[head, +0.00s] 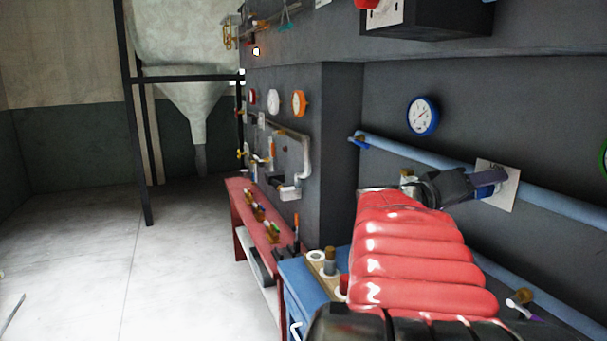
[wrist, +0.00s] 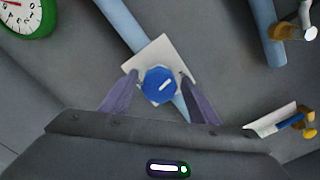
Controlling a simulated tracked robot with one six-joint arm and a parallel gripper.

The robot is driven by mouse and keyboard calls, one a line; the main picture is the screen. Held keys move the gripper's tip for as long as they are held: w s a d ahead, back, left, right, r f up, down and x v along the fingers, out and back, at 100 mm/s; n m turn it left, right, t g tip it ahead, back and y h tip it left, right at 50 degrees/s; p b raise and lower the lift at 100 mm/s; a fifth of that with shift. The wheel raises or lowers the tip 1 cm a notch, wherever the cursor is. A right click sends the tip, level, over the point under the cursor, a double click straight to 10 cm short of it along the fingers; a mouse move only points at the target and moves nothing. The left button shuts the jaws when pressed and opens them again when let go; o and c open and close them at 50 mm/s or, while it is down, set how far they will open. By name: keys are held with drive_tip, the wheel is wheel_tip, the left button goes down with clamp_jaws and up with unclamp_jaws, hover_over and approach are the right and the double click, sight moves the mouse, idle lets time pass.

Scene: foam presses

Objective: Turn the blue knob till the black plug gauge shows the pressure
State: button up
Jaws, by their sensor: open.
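The blue knob (wrist: 159,86) is faceted, with a white mark on its face, and sits on a white plate (wrist: 160,52) on the dark wall. In the wrist view my gripper (wrist: 158,77) is open, its two purple-grey fingers on either side of the knob. I cannot tell whether they touch it. A blue-rimmed gauge (head: 422,116) hangs above. A green-rimmed gauge (wrist: 25,14) is cut off in the wrist view. I cannot make out a black plug gauge.
A light-blue pipe (head: 415,158) runs along the wall behind the plate. A red bench (head: 240,200) stands left, with open floor beyond.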

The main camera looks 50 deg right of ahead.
drive_tip(key=shift+c, duration=0.2)
drive_tip(key=c, duration=1)
drive_tip(key=shift+f+n, duration=0.1)
drive_tip(key=shift+n, duration=0.9)
drive_tip(key=shift+w, duration=0.1)
drive_tip(key=o, duration=1)
drive_tip(key=shift+o, duration=0.2)
drive_tip(key=shift+a, duration=0.1)
